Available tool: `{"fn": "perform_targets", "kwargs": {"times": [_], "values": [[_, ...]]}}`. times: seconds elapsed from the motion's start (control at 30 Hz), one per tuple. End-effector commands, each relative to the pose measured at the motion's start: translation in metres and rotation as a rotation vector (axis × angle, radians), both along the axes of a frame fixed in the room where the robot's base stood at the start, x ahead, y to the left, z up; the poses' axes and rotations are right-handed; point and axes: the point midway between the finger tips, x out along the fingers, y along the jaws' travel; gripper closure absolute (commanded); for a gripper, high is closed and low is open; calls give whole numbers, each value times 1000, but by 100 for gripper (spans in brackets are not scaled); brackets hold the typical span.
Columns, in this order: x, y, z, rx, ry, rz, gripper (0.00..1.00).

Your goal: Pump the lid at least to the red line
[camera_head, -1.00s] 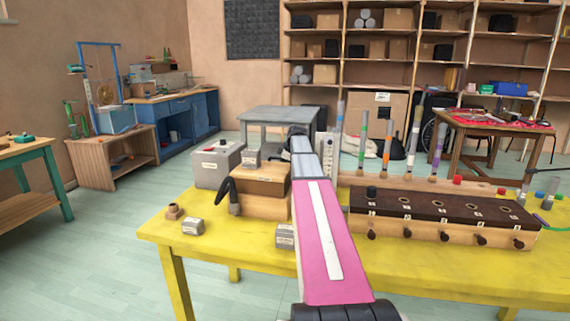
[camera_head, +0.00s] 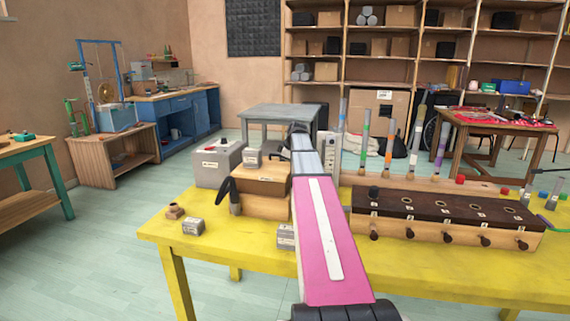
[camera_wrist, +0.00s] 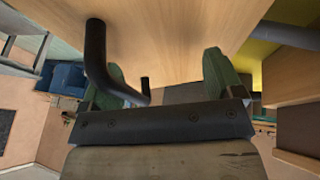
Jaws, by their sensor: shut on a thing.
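The wooden box (camera_head: 262,207) stands at the left of the yellow table, with its lid (camera_head: 268,187) on top and a grey weight on it. A black curved piece (camera_head: 226,190) hangs at its left side. In the head view my pink and white arm reaches past the box's right side and hides the gripper. In the wrist view my gripper (camera_wrist: 168,82), with green fingers, is close against a pale wooden panel (camera_wrist: 175,35). A bent black handle (camera_wrist: 96,55) stands from this panel. The gripper is shut on the handle, though the contact is partly hidden. No red line shows.
A grey box (camera_head: 215,168) stands behind the wooden box. Small grey weights (camera_head: 193,227) and a brown fitting (camera_head: 174,211) sit on the yellow table (camera_head: 190,250). A dark-topped pegged box (camera_head: 440,215) and several upright tubes stand right of my arm.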

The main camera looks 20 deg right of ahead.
Motion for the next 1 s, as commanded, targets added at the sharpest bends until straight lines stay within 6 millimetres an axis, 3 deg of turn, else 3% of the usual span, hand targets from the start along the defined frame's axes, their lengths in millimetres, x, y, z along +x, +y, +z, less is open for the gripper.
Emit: {"fn": "perform_targets", "kwargs": {"times": [0.03,0.17,0.2,0.23,0.57,1.0], "values": [[-13,8,-6,15,29,7,48],[-13,8,-6,17,29,7,45],[-13,9,-6,18,29,7,3],[-13,9,-6,17,28,7,0],[-14,6,3,14,24,7,0],[-40,-12,72,9,13,4,0]]}}
